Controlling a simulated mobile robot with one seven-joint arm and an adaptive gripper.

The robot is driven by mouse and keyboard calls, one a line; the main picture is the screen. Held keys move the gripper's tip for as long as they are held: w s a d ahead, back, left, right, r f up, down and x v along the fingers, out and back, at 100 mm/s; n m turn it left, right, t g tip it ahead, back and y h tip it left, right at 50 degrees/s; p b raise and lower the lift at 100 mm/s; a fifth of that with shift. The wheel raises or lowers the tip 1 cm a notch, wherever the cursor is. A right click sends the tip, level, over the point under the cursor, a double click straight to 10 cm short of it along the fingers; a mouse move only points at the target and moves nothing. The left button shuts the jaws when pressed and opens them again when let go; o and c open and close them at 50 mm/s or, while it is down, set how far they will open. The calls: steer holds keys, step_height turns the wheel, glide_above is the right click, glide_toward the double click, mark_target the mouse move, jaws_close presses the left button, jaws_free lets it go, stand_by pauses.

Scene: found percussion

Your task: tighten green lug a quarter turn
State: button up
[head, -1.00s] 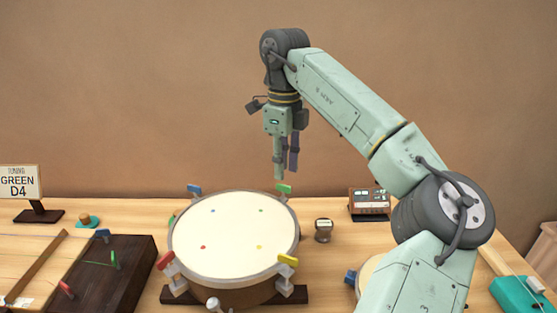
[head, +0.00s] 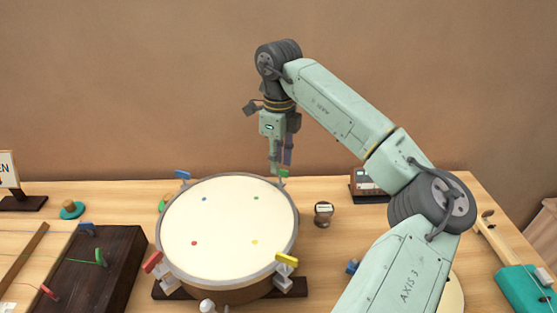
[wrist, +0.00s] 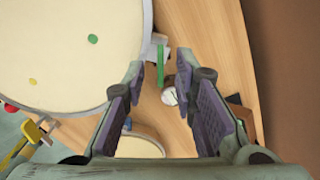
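The green lug (head: 283,174) has a flat key-like handle and sits on the far right rim of the round cream drum (head: 228,222). My gripper (head: 281,165) points down directly over it. In the wrist view the green lug (wrist: 160,64) shows edge-on between my two fingertips (wrist: 161,74), with a gap on each side. My gripper is open and holds nothing. In the head view the fingers partly cover the lug, so its exact height relative to the tips is hard to tell.
Blue (head: 183,174), red (head: 152,261) and yellow (head: 286,259) lugs stand around the rim. A small round-topped object (head: 323,213) is right of the drum, with a boxy device (head: 366,182) behind it. A dark block with coloured pegs (head: 118,262) lies left.

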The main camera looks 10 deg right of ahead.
steer(key=shift+f, duration=0.85)
steer(key=shift+c, duration=0.2)
jaws_close()
